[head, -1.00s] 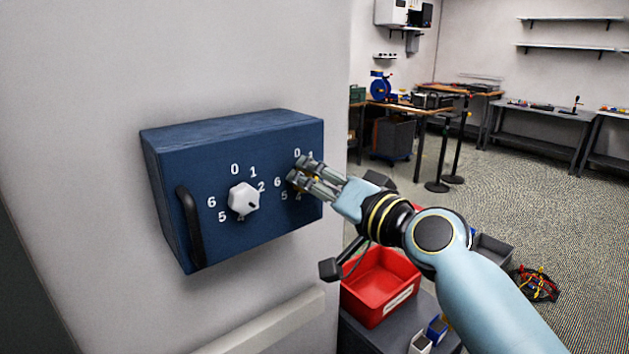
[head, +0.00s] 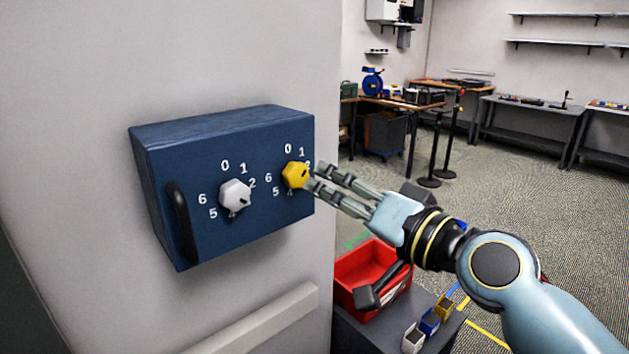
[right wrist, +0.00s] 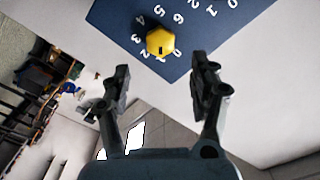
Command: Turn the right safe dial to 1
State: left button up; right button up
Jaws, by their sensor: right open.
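The blue safe (head: 165,145) is fixed to the wall, with two dials on its front. The right dial (head: 294,178) is a yellow knob with a ring of white digits; its dark mark faces the right side of the ring, exact digit unclear. The left dial (head: 234,194) is a white knob. My right gripper (head: 316,177) is open and empty, just to the right of the yellow dial and apart from it. In the right wrist view the yellow dial (right wrist: 161,40) shows beyond and between the two open fingers (right wrist: 162,82). My left gripper is not in view.
A black handle (head: 180,222) is on the safe's left side. Below right, a red bin (head: 362,268) stands on a dark cart with small coloured bins (head: 430,321). Workbenches (head: 525,112) stand far behind.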

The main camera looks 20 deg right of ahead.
jog(key=v, duration=0.5)
jog(key=shift+w, duration=0.1)
